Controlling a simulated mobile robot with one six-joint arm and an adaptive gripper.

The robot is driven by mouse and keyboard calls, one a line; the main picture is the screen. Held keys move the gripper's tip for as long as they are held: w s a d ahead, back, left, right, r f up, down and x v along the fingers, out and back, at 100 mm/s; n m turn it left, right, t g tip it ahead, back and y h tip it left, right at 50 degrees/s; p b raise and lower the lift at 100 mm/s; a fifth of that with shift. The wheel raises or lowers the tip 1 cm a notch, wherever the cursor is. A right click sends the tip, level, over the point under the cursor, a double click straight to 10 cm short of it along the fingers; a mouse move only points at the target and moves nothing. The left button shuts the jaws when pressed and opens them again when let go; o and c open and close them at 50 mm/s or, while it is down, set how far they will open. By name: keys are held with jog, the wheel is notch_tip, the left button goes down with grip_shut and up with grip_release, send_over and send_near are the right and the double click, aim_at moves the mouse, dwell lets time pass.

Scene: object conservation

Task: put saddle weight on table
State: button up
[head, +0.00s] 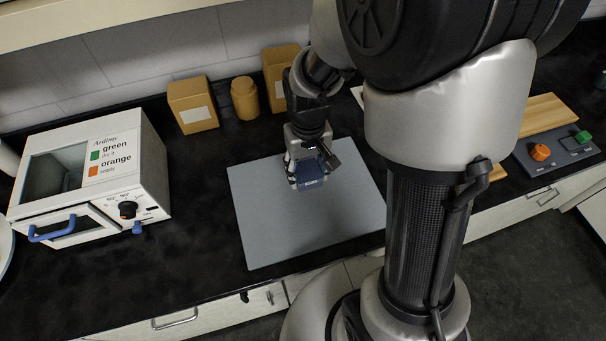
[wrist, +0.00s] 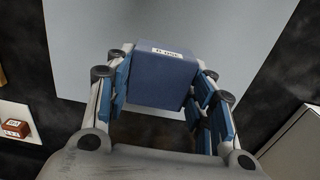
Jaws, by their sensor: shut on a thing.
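My gripper (head: 309,178) is shut on a dark blue block (head: 313,184) with a small white label, over the grey mat (head: 262,225) on the black counter. In the wrist view the blue block (wrist: 160,75) sits between the two blue-padded fingers of my gripper (wrist: 158,98). Its label faces up toward the far side and is too small to read surely. I cannot tell whether the block touches the mat or hangs just above it. The blue block may be the saddle weight; the frames do not name it clearly.
A white oven-like box (head: 150,160) with an open blue-handled door stands at left. Tan containers (head: 193,105) line the back wall. A grey panel (head: 555,152) with orange and green knobs lies at right. The mat's front and left parts are bare.

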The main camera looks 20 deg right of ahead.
aim_at(307, 194)
notch_tip(307, 194, down, 8)
jog(key=shift+r+b, duration=0.25)
jog(key=shift+b, duration=0.85)
jog(key=shift+r, duration=0.1)
jog(key=o, duration=0.9)
jog(key=shift+f, duration=0.2)
jog(key=shift+c, duration=0.2)
jog(key=o, duration=0.5)
jog(key=shift+c, duration=0.2)
jog(key=shift+r, duration=0.1)
